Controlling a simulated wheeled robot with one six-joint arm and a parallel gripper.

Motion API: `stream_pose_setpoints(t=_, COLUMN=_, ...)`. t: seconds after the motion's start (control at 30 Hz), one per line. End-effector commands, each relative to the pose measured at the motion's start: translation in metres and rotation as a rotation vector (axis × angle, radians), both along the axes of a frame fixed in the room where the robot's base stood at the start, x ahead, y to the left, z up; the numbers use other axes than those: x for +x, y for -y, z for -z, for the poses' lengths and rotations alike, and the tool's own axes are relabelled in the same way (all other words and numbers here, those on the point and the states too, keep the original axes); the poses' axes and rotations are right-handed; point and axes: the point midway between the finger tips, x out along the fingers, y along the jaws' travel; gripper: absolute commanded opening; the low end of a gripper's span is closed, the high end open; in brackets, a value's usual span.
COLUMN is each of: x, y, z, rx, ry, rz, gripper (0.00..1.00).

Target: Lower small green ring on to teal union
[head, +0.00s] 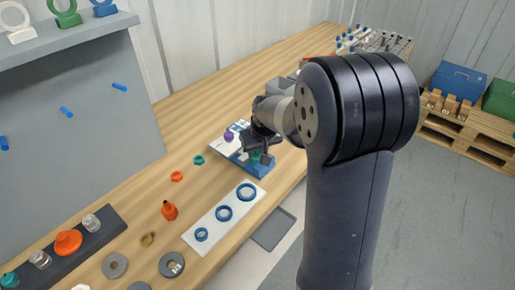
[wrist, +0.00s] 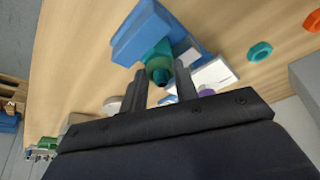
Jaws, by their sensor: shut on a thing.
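My gripper (wrist: 163,84) points at a blue fixture (wrist: 140,30) on the wooden bench, with its two dark fingers on either side of a small green ring (wrist: 159,65). The gripper is shut on the ring. The teal union (wrist: 153,48) stands at the blue fixture, directly beyond the ring and in line with it. I cannot tell whether ring and union touch. In the head view my gripper (head: 260,153) is over the blue fixture (head: 262,172), and it largely hides the ring and union there.
A white plate with blue rings (head: 211,228) lies nearby. A teal nut (head: 198,160), an orange nut (head: 177,176) and an orange bottle-shaped part (head: 169,211) lie loose to the left. A purple part (head: 228,136) is beside the fixture. A grey panel with blue pegs (head: 85,100) stands at left.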

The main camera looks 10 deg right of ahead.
Motion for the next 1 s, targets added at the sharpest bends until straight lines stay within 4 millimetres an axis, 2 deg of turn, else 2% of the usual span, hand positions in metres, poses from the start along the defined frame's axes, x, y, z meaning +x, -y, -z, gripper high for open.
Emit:
stream_pose_setpoints(t=0.2, x=0.0, y=0.0, z=0.0, rx=0.0, ry=0.0, rz=0.0, gripper=0.08)
stream_pose_setpoints(t=0.23, x=0.0, y=0.0, z=0.0, rx=0.0, ry=0.0, rz=0.0, gripper=0.3)
stream_pose_setpoints(t=0.53, x=0.0, y=0.0, z=0.0, rx=0.0, ry=0.0, rz=0.0, gripper=0.54)
stream_pose_setpoints(t=0.83, x=-0.001, y=0.0, z=-0.004, rx=0.0, ry=0.0, rz=0.0, gripper=0.54)
stream_pose_setpoints(t=1.0, x=-0.009, y=0.001, z=-0.024, rx=0.0, ry=0.004, rz=0.0, gripper=0.54)
